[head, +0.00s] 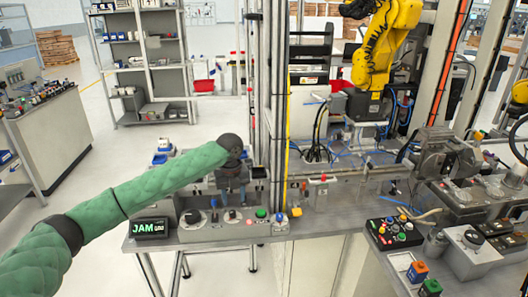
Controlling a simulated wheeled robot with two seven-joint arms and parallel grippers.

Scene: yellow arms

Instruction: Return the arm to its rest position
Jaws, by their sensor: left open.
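My left arm (140,190), in a green padded sleeve, reaches in from the left in the head view. It ends in a dark wrist above the front workbench. My left gripper (231,199) hangs below the wrist, pointing down over the control panel at the bench's left end. It is small and dark against the panel; its jaws are open and I see nothing held in them. I cannot tell its exact height above the panel. My right arm and gripper are not in view.
The workbench (220,242) carries a JAM display (149,228), knobs and buttons. A yellow robot arm (385,45) and button box (394,232) are farther right. Open floor lies left of the bench.

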